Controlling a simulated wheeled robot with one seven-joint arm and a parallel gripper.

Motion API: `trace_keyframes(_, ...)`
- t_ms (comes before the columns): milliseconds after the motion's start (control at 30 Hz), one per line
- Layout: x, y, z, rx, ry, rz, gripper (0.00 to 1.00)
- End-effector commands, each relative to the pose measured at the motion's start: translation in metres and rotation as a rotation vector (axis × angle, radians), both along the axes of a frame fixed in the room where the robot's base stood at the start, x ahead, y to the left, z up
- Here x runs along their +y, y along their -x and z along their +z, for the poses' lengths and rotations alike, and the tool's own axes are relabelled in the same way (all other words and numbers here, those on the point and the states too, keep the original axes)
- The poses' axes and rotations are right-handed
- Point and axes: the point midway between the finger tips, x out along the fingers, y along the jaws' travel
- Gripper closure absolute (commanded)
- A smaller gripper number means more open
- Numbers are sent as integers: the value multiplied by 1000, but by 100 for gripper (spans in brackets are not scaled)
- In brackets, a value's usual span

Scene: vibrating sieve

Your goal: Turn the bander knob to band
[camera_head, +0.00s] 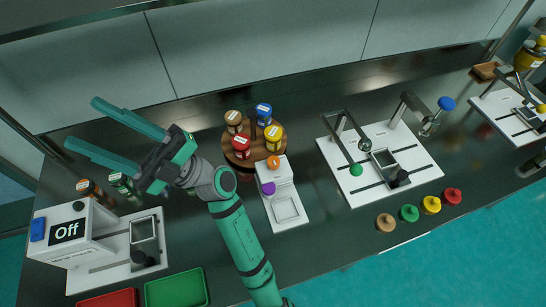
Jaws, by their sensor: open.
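A white box-shaped machine (75,233) stands at the lower left.
Small jars (122,184) stand just behind the machine, below my gripper in the picture. A round wooden rack (233,160) with several jars and a white device (285,208) are right of my arm. Red (108,299) and green (176,289) trays lie at the front.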

Motion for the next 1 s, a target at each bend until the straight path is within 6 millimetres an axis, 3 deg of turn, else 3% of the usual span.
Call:
trace_keyframes(133, 28, 10, 1, -134, 162, 71, 49)
trace_keyframes(267, 50, 17, -11, -230, 319, 125, 49)
trace_keyframes(567, 76, 12, -72, -394, 747, 211, 49)
trace_keyframes(767, 65, -12, -129, -449, 1072, 233, 49)
trace_keyframes(1000, 14, -59, -199, -453, 1494, 216, 49)
